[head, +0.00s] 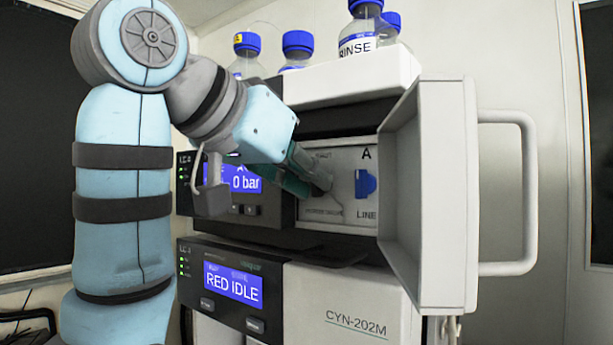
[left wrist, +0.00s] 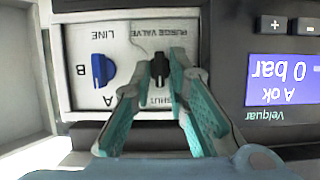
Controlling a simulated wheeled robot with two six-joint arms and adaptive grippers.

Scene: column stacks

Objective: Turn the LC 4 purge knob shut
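The purge valve knob (left wrist: 159,69) is a small black knob on a white panel (left wrist: 118,35), under an upside-down "PURGE VALVE" label in the left wrist view. A "SHUT" label shows partly beside my finger. The knob's handle looks upright in that view. My left gripper (left wrist: 160,75) reaches the panel with its two teal fingers apart, one on each side of the knob. Contact is not clear. In the head view my left gripper (head: 308,175) partly hides the knob. My right gripper is not in view.
A blue A/B line knob (head: 365,184) sits beside the purge knob. The open pale door (head: 430,190) stands out on the right. The upper display (head: 243,183) reads 0 bar. A lower unit's display (head: 233,286) reads "RED IDLE". Blue-capped bottles (head: 357,40) stand on top.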

